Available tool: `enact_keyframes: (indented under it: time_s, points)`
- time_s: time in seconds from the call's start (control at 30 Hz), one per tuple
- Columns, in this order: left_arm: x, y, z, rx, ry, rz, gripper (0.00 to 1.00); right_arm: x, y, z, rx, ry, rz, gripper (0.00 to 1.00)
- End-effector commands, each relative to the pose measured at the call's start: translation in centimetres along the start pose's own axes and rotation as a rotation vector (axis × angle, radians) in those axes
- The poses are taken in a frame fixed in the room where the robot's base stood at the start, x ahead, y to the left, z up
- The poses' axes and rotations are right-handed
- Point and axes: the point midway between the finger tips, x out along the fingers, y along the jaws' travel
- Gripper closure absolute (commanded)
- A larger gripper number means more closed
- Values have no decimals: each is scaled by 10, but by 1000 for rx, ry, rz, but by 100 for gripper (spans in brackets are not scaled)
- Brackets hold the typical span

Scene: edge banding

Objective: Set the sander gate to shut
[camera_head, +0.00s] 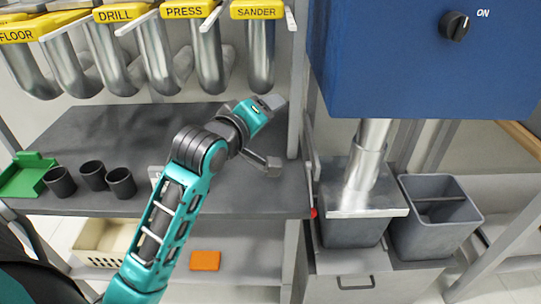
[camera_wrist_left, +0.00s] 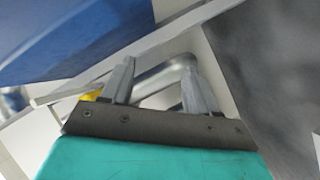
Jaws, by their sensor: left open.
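The sander gate (camera_head: 257,10) carries a yellow SANDER label at the top, above a grey metal pipe. A pale lever (camera_head: 291,18) sticks out at the right end of the label. The levers on the neighbouring gates stick out in a similar way. My left gripper (camera_head: 272,102) is below and slightly right of the sander pipe, apart from the lever. In the left wrist view, the left gripper (camera_wrist_left: 157,78) has its two fingers spread, with nothing held between them. A small yellow patch shows beside one finger. My right gripper is not in view.
A blue cabinet (camera_head: 400,60) with a black knob (camera_head: 455,26) stands at the right, above grey bins (camera_head: 437,215). A pale post (camera_head: 297,80) stands right of the sander pipe. Black cups (camera_head: 121,183) and a green tray (camera_head: 25,177) are on the dark shelf.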

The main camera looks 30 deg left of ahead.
Motion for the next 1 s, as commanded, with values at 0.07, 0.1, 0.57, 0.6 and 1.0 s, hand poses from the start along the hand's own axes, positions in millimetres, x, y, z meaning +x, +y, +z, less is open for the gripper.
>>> enact_keyframes:
  time_s: [0.07, 0.1, 0.57, 0.6, 1.0]
  points:
    - [2, -13, 14, 52, -22, -14, 40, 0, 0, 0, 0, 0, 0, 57]
    - [3, -18, 20, 77, -31, -18, 40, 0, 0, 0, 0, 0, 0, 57]
    - [3, -58, 67, 279, -103, -41, 40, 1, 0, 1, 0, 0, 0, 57]
    - [3, -58, 68, 284, -105, -41, 40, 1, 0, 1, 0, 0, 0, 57]
    - [3, -59, 70, 290, -107, -41, 40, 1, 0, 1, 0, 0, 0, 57]
